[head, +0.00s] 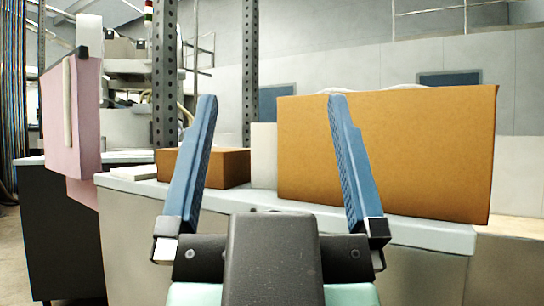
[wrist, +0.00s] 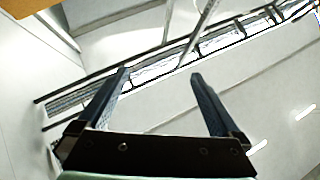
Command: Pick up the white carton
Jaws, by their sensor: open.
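A white block-shaped thing (head: 264,156), which may be the white carton, stands on the counter between two brown boxes. The white thing shows in the gap between the fingers.
A large brown box (head: 420,150) stands at the counter's right, partly behind my right finger. A lower brown box (head: 228,168) lies left of the white thing. The pale counter (head: 430,236) runs across. A pink panel-like box (head: 72,120) stands far left. Dark perforated posts (head: 165,70) rise behind.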

